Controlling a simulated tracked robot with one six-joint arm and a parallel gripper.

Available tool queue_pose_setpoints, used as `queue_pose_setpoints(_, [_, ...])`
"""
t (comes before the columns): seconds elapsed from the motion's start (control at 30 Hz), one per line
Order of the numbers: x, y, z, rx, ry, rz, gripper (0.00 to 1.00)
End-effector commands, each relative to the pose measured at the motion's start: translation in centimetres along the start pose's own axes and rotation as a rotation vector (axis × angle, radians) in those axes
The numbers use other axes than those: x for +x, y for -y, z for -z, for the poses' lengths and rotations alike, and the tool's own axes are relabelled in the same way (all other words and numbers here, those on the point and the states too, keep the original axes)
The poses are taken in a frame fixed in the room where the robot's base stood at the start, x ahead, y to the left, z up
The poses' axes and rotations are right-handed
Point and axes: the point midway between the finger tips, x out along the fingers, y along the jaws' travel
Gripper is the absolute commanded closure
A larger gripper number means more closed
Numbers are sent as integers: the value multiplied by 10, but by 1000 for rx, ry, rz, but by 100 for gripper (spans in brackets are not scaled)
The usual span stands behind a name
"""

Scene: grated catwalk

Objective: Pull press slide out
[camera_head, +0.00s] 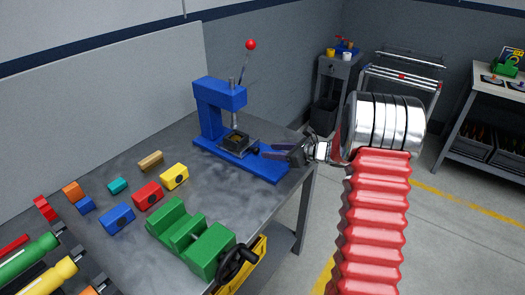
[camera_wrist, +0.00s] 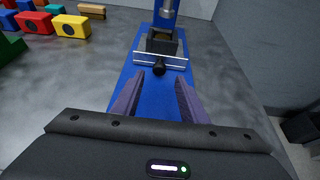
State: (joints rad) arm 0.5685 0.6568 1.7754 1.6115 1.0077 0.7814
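The blue press (camera_head: 210,108) stands on the grey workbench, with a red-knobbed lever (camera_head: 250,46) on top. Its slide (camera_head: 238,139) is a metal plate carrying a dark square block, low on the blue base. In the wrist view the slide's pale front plate (camera_wrist: 144,57) has a black round knob (camera_wrist: 158,67) facing me. My gripper (camera_head: 268,151) is at the front end of the press base. In the wrist view its two purple fingers (camera_wrist: 158,88) are apart and empty, one on each side below the knob, over the blue base (camera_wrist: 155,105).
A green vise (camera_head: 190,237) with a black handwheel stands at the bench's front edge. Several coloured blocks, including a yellow one (camera_head: 174,176) and a red one (camera_head: 147,195), lie left of the press. A yellow bin (camera_head: 250,262) is under the bench edge. Bare bench lies between blocks and press.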

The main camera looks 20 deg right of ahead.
Motion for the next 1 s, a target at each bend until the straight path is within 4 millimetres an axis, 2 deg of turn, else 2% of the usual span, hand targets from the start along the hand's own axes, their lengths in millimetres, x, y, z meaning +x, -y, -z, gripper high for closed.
queue_pose_setpoints(0.2, [36,-1,0,-1,0,-3,61])
queue_pose_setpoints(0.4, [60,-1,0,0,0,-2,61])
queue_pose_setpoints(0.57, [67,0,0,0,0,0,61])
queue_pose_setpoints(0.83, [67,-1,0,0,0,-1,61])
queue_pose_setpoints(1.0, [67,-1,0,0,0,-1,73])
